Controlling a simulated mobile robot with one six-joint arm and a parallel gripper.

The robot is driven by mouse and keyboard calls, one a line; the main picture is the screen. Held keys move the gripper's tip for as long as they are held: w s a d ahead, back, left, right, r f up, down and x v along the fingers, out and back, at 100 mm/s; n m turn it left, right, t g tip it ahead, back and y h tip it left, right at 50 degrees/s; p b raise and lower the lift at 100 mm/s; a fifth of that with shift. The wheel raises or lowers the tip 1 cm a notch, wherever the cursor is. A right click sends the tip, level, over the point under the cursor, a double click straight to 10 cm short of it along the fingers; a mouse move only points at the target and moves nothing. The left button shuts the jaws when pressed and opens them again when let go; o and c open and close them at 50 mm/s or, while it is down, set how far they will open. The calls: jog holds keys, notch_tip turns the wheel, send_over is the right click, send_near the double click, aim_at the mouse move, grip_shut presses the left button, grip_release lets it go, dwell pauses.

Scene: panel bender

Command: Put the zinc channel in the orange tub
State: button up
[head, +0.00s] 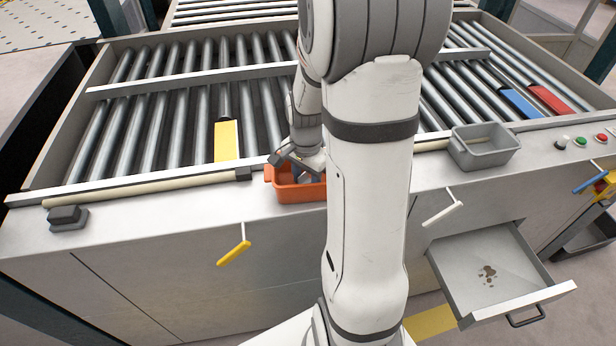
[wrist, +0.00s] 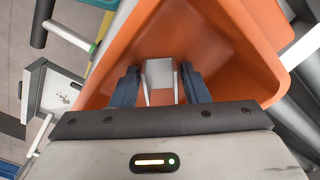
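The orange tub (head: 288,192) stands at the front edge of the bench, partly hidden by my arm in the head view. In the wrist view the tub (wrist: 235,75) fills the upper middle, with its inside facing me. The zinc channel (wrist: 160,74), a short pale grey folded piece, is between the two blue fingers of my gripper (wrist: 160,82), which look shut on it. Channel and fingertips are over or inside the tub; whether the channel touches the tub's floor cannot be told. In the head view my gripper (head: 300,168) is at the tub, mostly hidden.
A grey tub (head: 484,148) stands to the right on the bench. An open drawer (head: 490,270) juts out below it. Yellow (head: 227,141), blue (head: 520,103) and red (head: 550,98) pieces lie on the rollers. A dark grey block (head: 68,218) sits at the left.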

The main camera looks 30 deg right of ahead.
jog(key=shift+o, duration=1)
notch_tip(320, 180, up, 12)
jog(key=s+a+r+n+t, duration=0.3)
jog(key=s+a+n, duration=0.8)
jog(key=s+n, duration=0.1)
jog(key=shift+s+n, duration=0.25)
jog(key=shift+n, duration=0.45)
